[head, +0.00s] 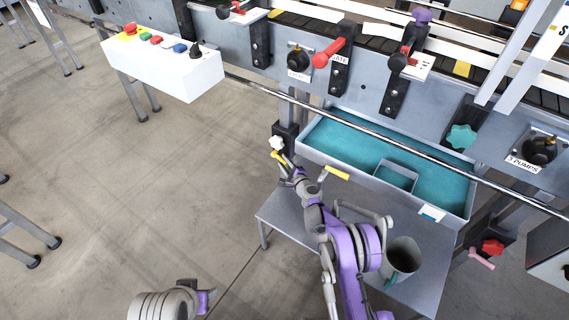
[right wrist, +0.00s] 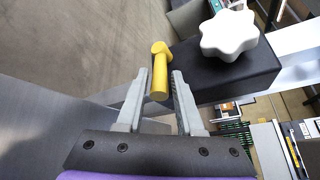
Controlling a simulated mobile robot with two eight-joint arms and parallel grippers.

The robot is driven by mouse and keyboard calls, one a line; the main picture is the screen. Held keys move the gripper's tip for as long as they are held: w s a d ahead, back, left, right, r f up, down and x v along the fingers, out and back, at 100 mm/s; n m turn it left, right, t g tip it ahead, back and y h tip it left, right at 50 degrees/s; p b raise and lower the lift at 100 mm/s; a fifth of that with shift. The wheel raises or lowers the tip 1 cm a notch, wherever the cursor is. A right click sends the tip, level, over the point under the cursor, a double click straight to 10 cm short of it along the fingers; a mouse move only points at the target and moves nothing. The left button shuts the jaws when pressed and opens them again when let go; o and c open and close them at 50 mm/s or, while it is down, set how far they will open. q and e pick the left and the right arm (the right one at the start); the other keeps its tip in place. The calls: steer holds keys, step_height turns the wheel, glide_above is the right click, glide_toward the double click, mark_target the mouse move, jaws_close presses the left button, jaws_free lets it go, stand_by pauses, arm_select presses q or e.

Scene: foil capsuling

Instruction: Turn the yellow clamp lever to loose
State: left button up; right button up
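The yellow clamp lever (head: 278,156) sticks out below a dark clamp block (head: 287,136) with a white star knob (head: 276,142), left of the teal-lined tray. In the right wrist view the lever (right wrist: 159,75) lies between the fingertips of my right gripper (right wrist: 160,85), beside the black block (right wrist: 225,75) and its white knob (right wrist: 229,35). The fingers stand on both sides of the lever, with narrow gaps seeming to show. My right gripper also shows in the head view (head: 287,170).
The teal-lined tray (head: 325,125) and a long metal rail (head: 390,142) lie right of the clamp. A grey shelf (head: 425,285) holds a cylindrical container (head: 402,257). Open floor lies to the left.

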jaws_close()
stand_by(1.3)
